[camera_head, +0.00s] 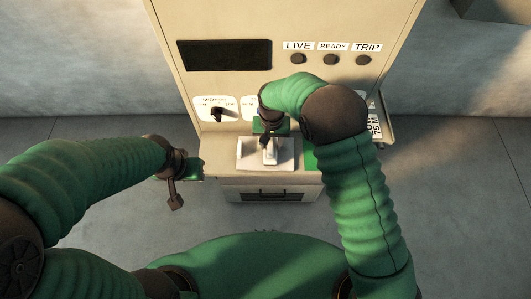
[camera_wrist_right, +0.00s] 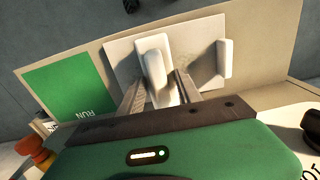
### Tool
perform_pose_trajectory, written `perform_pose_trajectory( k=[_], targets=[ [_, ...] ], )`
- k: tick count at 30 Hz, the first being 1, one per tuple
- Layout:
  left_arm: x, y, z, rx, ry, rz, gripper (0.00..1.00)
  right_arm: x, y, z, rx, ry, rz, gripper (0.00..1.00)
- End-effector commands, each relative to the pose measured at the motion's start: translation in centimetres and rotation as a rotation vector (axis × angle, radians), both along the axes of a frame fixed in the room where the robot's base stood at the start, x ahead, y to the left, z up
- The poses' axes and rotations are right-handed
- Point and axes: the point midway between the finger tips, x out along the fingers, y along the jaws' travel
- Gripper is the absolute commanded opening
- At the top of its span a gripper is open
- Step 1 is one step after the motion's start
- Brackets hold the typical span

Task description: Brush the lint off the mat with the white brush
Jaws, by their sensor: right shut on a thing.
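My right gripper (camera_head: 268,142) is over the shelf of the cabinet. In the right wrist view its two fingers (camera_wrist_right: 158,98) are shut on the white brush (camera_wrist_right: 155,66), which lies between them. The pale mat (camera_wrist_right: 121,52) is under the brush; I cannot tell if they touch. The mat also shows in the head view (camera_head: 247,158). A small dark speck (camera_wrist_right: 183,62) beside the brush may be lint. My left gripper (camera_head: 175,193) hangs left of the shelf, apart from the mat, and its jaw opening is unclear.
A green panel marked RUN (camera_wrist_right: 68,88) lies beside the mat. A white upright block (camera_wrist_right: 225,58) stands at the mat's other side. The cabinet face has a dark screen (camera_head: 227,55), buttons and a knob (camera_head: 217,113). A drawer (camera_head: 268,190) is below the shelf.

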Motion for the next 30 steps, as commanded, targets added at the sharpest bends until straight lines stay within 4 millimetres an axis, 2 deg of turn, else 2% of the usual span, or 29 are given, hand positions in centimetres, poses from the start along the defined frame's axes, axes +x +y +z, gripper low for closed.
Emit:
perform_pose_trajectory(
  k=[30],
  targets=[
    [0.0, 0.0, -0.6, 0.000, 0.000, 0.000, 0.36, 0.2, 5.8, 0.1, 0.000, 0.000, -0.001, 0.00]
  ],
)
